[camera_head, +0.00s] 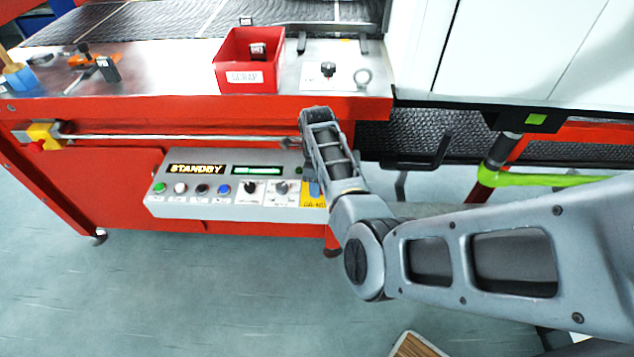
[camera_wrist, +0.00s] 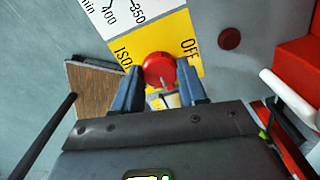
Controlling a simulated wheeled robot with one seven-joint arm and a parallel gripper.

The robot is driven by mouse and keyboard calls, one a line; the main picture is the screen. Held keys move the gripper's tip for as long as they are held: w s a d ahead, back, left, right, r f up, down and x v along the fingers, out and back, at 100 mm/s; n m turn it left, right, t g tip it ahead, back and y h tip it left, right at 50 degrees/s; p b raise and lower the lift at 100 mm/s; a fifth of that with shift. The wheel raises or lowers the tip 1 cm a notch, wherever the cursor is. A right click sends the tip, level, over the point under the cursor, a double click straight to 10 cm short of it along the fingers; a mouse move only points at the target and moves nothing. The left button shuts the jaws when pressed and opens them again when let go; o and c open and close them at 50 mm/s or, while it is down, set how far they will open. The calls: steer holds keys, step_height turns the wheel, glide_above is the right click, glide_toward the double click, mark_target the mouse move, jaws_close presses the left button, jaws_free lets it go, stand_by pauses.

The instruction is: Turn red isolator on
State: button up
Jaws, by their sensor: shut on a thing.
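The red isolator (camera_wrist: 159,68) is a round red knob on a yellow plate (camera_wrist: 135,58) in the wrist view. The plate reads "ISO", partly covered, on the left and "OFF" on the right. My gripper (camera_wrist: 159,80) has its two blue-grey fingers on either side of the knob, shut on it. In the head view a strip of the yellow plate (camera_head: 314,201) shows at the right end of the grey control panel (camera_head: 220,208).
A red bin (camera_head: 249,79) stands on the metal top above. A green-yellow bar (camera_head: 540,180) lies to the right.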

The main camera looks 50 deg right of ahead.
steer(key=o, duration=1.1)
steer(key=shift+c, duration=0.2)
steer(key=shift+r, duration=0.1)
step_height(320, 180, up, 8)
steer(key=shift+f, duration=0.2)
steer(key=shift+s, duration=0.15)
